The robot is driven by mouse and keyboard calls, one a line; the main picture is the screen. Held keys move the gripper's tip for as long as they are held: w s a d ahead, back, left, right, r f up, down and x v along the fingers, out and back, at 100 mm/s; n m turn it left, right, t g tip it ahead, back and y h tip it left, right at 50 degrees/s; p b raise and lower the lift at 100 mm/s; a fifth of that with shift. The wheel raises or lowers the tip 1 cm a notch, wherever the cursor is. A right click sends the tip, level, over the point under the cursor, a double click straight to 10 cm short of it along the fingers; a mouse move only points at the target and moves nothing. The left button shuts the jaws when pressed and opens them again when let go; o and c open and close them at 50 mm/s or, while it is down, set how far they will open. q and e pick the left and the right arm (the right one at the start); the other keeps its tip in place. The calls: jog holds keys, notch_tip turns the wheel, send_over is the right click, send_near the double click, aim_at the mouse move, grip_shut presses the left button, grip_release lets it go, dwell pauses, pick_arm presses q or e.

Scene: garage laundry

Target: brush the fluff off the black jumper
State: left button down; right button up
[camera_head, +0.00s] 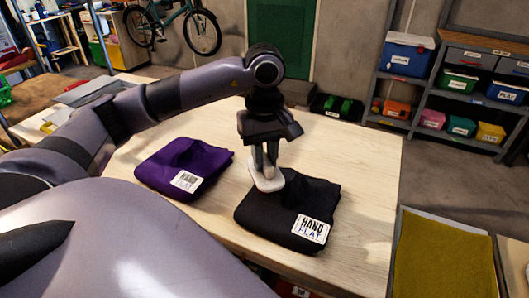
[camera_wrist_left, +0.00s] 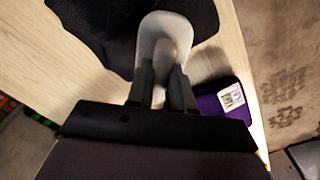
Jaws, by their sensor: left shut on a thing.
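The black jumper (camera_head: 289,208) lies folded on the pale wooden table, with a white label reading "HAND FLAT" at its front right corner. My left gripper (camera_head: 266,165) points down over the jumper's back left part. It is shut on a whitish brush (camera_head: 267,183), which is at the jumper's back left edge. In the left wrist view the brush (camera_wrist_left: 164,40) sticks out between the fingers and overlaps the black jumper (camera_wrist_left: 105,30). I cannot tell if its underside touches the cloth. No fluff can be made out on the jumper. My right gripper is not in view.
A folded purple jumper (camera_head: 184,165) with a white label lies left of the black one on the table (camera_head: 365,165). The table's right side is clear. Shelves (camera_head: 455,85) with bins stand back right. A mustard-coloured surface (camera_head: 443,255) is at front right.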

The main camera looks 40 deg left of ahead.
pick_arm(q)
jog(key=shift+r, duration=0.5)
jog(key=shift+r+p, duration=1.75)
jog(key=shift+r, duration=0.5)
jog(key=shift+w, duration=0.15)
